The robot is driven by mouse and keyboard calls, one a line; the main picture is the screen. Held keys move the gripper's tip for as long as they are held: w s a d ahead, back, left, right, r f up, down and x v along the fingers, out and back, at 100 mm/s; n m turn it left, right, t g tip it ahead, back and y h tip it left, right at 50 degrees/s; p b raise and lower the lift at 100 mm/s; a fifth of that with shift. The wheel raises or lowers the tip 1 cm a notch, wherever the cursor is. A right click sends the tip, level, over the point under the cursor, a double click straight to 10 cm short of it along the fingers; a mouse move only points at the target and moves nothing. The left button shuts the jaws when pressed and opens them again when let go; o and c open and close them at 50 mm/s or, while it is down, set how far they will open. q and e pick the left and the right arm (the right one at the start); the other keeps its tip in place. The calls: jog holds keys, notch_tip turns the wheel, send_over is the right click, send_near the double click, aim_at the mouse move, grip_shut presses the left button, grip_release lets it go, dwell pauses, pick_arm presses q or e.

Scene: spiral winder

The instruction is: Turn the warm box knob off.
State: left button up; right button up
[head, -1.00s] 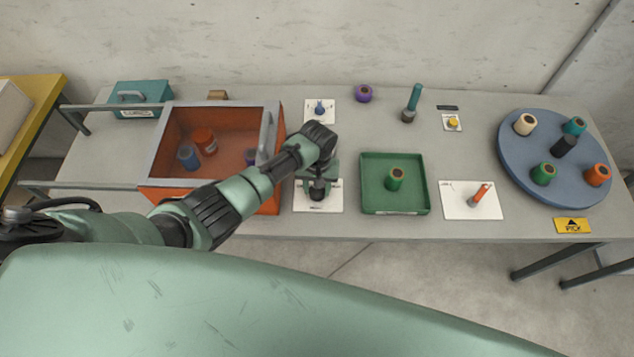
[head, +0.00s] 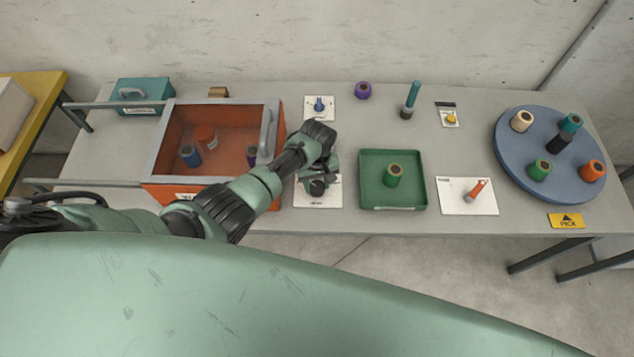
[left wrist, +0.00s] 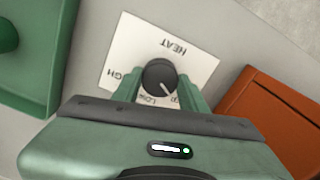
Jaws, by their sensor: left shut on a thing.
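The warm box (head: 163,197) is the orange box with a clear lid on the left half of the bench. Its dark round knob (left wrist: 159,77) sits on a white card (left wrist: 127,45) marked HEAT, which also shows in the head view (head: 333,200) right of the box. My left gripper (left wrist: 160,92) is shut on the knob, one finger on each side. The knob's white pointer line slants to the lower right in the left wrist view, near the LOW print; another label beside it is partly hidden. In the head view, my left gripper (head: 318,186) covers most of the knob. My right gripper is not in view.
A green tray (head: 392,207) with a green spool stands just right of the card. A blue knob (head: 319,104) on another card lies behind my gripper. A blue turntable (head: 520,180) with several spools is at the far right.

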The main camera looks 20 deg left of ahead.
aim_at(317, 186)
pick_arm(q)
jog(key=shift+w, duration=0.1)
jog(key=o, duration=1.4)
jog(key=shift+c, duration=0.2)
jog(key=shift+r, duration=3.95)
